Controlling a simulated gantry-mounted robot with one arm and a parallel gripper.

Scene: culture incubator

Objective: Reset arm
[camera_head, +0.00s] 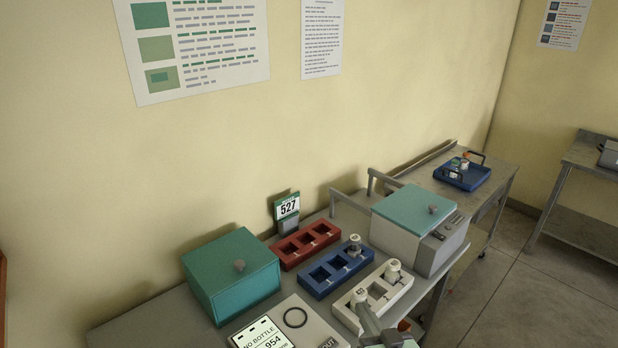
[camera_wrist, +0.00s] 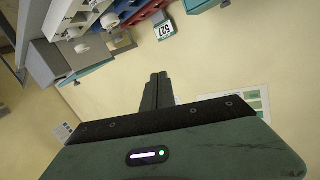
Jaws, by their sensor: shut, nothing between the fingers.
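My gripper (camera_wrist: 159,76) shows in the wrist view with its two dark fingers together and nothing between them. It points across the bare cream wall, with the bench and its racks along the top left of that view. In the head view, a pale grey-green part at the bottom edge in front of the white rack seems to be my arm; the fingertips cannot be made out there.
The bench holds a teal box (camera_head: 230,268), a 527 sign (camera_head: 288,206), a red rack (camera_head: 305,243), a blue rack (camera_head: 322,285), a white rack (camera_head: 402,288) with bottles and a teal-lidded incubator (camera_head: 409,240). A blue tray (camera_head: 478,178) sits on the farther table.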

